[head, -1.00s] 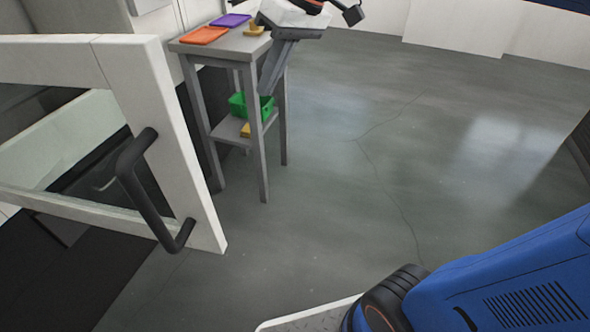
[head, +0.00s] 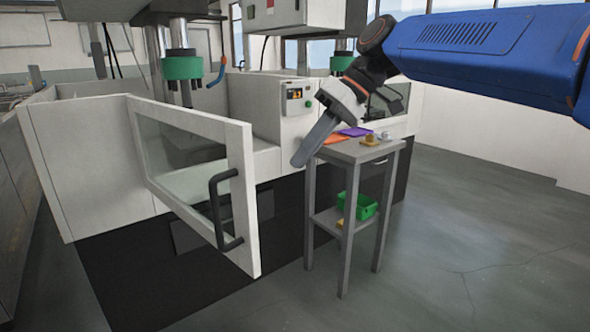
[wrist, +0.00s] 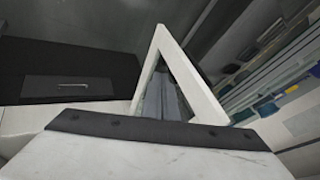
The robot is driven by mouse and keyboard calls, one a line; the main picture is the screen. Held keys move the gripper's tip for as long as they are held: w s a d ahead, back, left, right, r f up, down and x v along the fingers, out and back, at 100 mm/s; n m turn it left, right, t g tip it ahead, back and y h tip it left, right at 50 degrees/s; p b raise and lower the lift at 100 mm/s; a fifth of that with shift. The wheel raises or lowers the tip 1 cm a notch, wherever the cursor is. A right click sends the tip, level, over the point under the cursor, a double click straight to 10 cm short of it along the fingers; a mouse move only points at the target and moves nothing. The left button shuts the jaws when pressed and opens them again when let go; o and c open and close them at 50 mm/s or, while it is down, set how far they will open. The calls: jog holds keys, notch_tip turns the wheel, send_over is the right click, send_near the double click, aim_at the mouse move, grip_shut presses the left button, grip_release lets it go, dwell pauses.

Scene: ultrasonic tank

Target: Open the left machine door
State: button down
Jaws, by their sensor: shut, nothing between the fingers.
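The left machine door (head: 250,200) is a white-framed panel with a clear window. It stands swung outward from the white machine, leaving an opening behind it. Its black bar handle (head: 216,212) is on the outer edge of the door, facing me. My gripper (head: 299,162) is shut and empty, tilted down, to the right of the door's upper corner and apart from the handle. In the wrist view, a white triangular frame (wrist: 197,80), probably the door, shows beyond the gripper's pale body.
A grey side table (head: 350,152) with orange and purple trays stands right of the door, close below my arm. A green bin (head: 357,207) is on its lower shelf. A control panel (head: 298,98) is on the machine behind. Open floor lies at the right.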

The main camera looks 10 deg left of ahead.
jog(key=s+a+f, duration=0.5)
jog(key=a+f, duration=0.1)
jog(key=shift+a+f, duration=0.4)
jog(key=s+a+m+t, duration=0.1)
jog(key=s+a, duration=1.2)
jog(key=s, duration=0.4)
jog(key=shift+a, duration=0.2)
dwell(0.4)
